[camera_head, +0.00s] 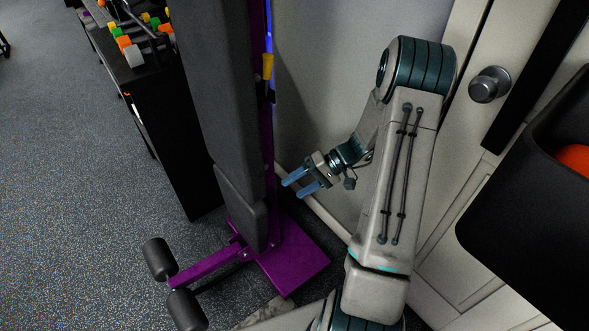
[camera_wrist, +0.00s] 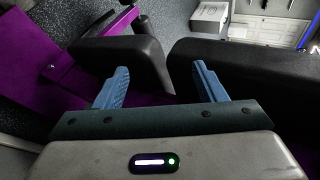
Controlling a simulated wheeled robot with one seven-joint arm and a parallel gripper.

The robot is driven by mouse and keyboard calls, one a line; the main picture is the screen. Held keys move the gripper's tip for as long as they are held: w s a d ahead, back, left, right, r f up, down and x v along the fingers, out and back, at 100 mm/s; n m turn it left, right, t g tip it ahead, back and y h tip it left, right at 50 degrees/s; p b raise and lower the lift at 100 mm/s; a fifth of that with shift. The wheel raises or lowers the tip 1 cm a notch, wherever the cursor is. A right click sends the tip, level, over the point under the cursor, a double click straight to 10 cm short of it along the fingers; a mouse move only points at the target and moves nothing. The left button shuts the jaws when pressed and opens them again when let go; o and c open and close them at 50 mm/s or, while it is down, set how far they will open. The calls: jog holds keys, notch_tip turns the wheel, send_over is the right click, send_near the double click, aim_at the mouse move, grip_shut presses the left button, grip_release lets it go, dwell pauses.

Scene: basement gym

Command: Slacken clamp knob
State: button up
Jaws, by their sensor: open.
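My gripper (camera_head: 292,188) is open and empty, its two blue fingers pointing left toward the purple post of an upright exercise bench (camera_head: 218,95). They also show spread apart in the wrist view (camera_wrist: 160,74), with black pads and purple frame beyond them. A yellow handle-like part (camera_head: 267,66) sits high on the bench's post, above my gripper. I cannot tell whether it belongs to the clamp knob. No clamp knob can be made out for certain in either view; the pads and post hide part of the frame.
The bench's purple base plate (camera_head: 297,262) and foot rollers (camera_head: 160,259) are on the floor. A black rack with colored dumbbells (camera_head: 130,50) stands behind, left. A door with a round doorknob (camera_head: 489,84) and a black bin (camera_head: 520,180) are right. Open floor lies left.

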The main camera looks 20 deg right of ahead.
notch_tip(320, 180, up, 7)
jog(key=s+a+g+h+p, duration=0.1)
jog(key=s+a+h+p, duration=0.1)
jog(key=shift+n, duration=0.3)
jog(key=shift+f, duration=0.25)
